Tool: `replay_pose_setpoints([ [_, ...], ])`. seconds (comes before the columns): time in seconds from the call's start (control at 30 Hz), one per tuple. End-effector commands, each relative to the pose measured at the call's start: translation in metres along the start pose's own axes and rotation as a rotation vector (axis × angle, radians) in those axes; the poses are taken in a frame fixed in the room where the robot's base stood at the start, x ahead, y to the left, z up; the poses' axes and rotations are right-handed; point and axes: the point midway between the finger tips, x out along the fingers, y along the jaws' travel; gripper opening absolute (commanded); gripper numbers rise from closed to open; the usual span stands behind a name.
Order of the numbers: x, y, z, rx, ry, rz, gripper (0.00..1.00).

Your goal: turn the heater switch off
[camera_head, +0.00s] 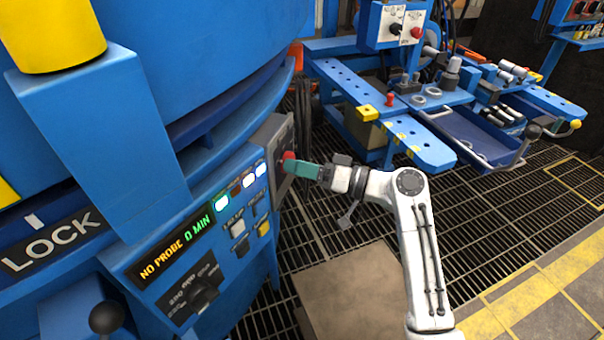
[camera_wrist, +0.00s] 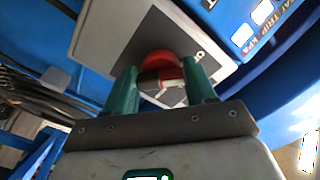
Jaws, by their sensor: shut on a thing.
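The heater switch is a red knob (camera_head: 288,156) on a grey plate (camera_head: 270,138) at the right end of the blue furnace panel. My gripper (camera_head: 296,166) reaches it from the right, with its green fingers at the plate. In the wrist view the red knob (camera_wrist: 160,65) sits between the two green fingers (camera_wrist: 162,90), and they are shut on it. A pale mark shows on the knob. Part of the lettering on the plate is hidden by the knob and fingers, so I cannot read the switch position.
A blue workbench (camera_head: 420,143) with tools stands at the back right. The grated floor (camera_head: 480,225) between is mostly open.

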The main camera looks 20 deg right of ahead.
Motion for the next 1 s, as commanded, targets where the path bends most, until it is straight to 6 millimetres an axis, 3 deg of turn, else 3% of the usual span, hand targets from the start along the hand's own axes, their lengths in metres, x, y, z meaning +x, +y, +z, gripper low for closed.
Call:
replay_pose_setpoints([
  [0.63, 0.0009, 0.0012, 0.0037, -0.045, -0.008, 0.001, 0.25],
  [0.67, 0.0009, 0.0012, 0.0037, -0.045, -0.008, 0.001, 0.58],
  [0.9, 0.0005, 0.0008, 0.0020, -0.045, -0.004, 0.000, 0.81],
  [1.0, 0.0003, 0.0007, 0.0015, -0.045, -0.003, 0.000, 0.81],
])
